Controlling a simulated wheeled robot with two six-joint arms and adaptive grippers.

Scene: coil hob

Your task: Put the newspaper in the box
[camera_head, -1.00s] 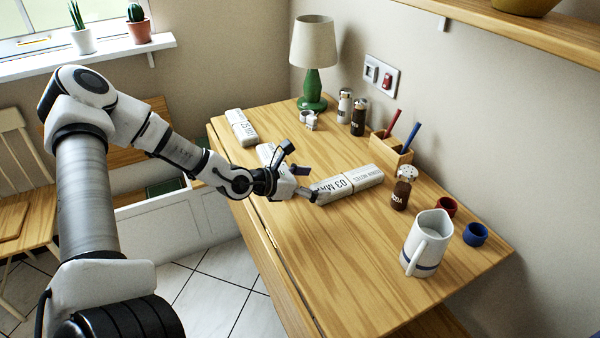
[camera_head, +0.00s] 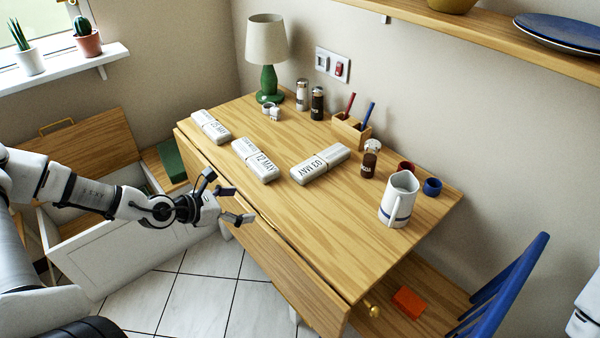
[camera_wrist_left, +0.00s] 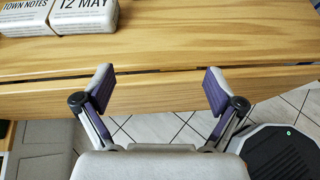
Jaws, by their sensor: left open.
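Three folded white newspapers lie on the wooden table (camera_head: 330,225): one at the far left (camera_head: 211,126), the 12 MAY one (camera_head: 255,160) in the middle and the 03 MAY one (camera_head: 320,163) to its right. The 12 MAY newspaper also shows at the top left of the left wrist view (camera_wrist_left: 84,18). A white box (camera_head: 120,255) with its wooden lid raised stands on the floor left of the table, partly hidden behind my left arm. My left gripper (camera_head: 237,205) is open and empty by the table's near left edge, apart from the newspapers. My right gripper is not in view.
A lamp (camera_head: 268,60), shakers (camera_head: 317,103), a pen holder (camera_head: 350,131), a brown-filled shaker (camera_head: 370,159) and a white jug (camera_head: 397,200) stand on the table's far and right parts. The table's near part is clear. A blue-backed chair (camera_head: 505,285) is at lower right.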

